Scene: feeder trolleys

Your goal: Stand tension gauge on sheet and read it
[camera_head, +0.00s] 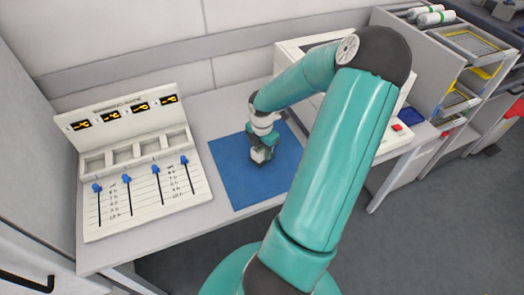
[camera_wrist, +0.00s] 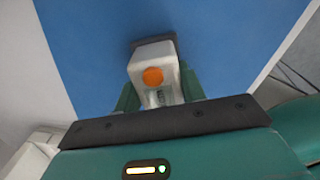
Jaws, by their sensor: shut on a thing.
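The tension gauge is a small white block with an orange round spot in the wrist view (camera_wrist: 150,60). It also shows in the head view (camera_head: 258,156). A dark piece shows at its far edge. My gripper (camera_head: 263,151) points down and its green fingers close on both sides of the gauge in the wrist view (camera_wrist: 157,96). The blue sheet (camera_head: 233,178) lies on the table below. The gauge is over the middle of the sheet; I cannot tell if it touches it. The gauge's reading cannot be made out.
A white panel (camera_head: 150,208) with blue sliders, open bins and lit displays stands left of the sheet. A white machine (camera_head: 292,52) with a red button (camera_head: 397,127) stands at the right, partly behind my arm. A shelf trolley (camera_head: 430,60) is beyond. The sheet's left part is clear.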

